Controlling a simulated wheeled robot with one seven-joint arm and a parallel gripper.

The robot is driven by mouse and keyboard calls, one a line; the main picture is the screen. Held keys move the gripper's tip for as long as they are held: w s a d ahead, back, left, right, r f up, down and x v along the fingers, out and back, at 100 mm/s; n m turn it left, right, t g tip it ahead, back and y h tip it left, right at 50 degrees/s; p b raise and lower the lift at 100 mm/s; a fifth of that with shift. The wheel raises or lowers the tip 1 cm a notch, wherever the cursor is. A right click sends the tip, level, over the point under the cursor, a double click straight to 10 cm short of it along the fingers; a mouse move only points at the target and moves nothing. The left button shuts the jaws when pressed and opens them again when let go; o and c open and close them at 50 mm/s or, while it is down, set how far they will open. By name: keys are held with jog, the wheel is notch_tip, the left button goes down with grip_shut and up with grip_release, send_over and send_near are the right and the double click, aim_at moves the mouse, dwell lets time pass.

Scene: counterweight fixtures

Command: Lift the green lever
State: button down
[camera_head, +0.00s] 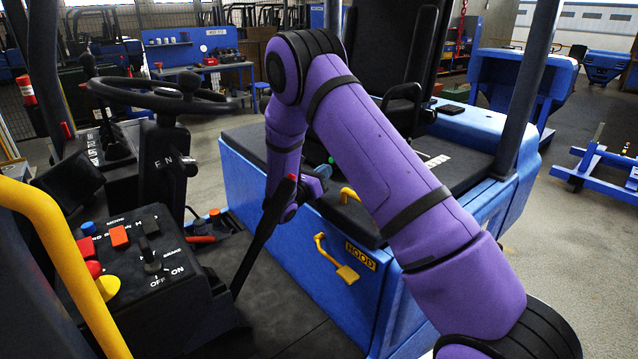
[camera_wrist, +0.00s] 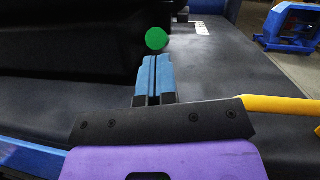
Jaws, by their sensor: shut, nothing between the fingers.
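The green lever's round end (camera_wrist: 156,38) shows in the wrist view just beyond my fingertips, against the dark seat base. Its shaft is not visible from this angle. My gripper (camera_wrist: 153,60) has blue fingers pressed together, shut and empty, pointing at the green end. I cannot tell whether the fingertips touch it.
A black lever with a red tip (camera_head: 262,235) stands close to my wrist. A yellow handle (camera_head: 337,260) is on the blue hood side. The steering wheel (camera_head: 160,95) and button console (camera_head: 135,265) are at left. Black seat (camera_head: 395,50) rises behind my arm.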

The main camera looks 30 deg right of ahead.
jog(key=shift+w+d+r, duration=0.1)
jog(key=shift+d+r, duration=0.05)
jog(key=shift+r, duration=0.1)
jog(key=shift+r, duration=0.3)
jog(key=r+y, duration=0.1)
jog(key=d+r, duration=0.1)
jog(key=r, duration=0.1)
jog(key=d+r+y, duration=0.1)
jog(key=shift+w+r+g+y, duration=0.15)
jog(key=shift+r+g+y, duration=0.15)
jog(key=shift+r+g, duration=0.1)
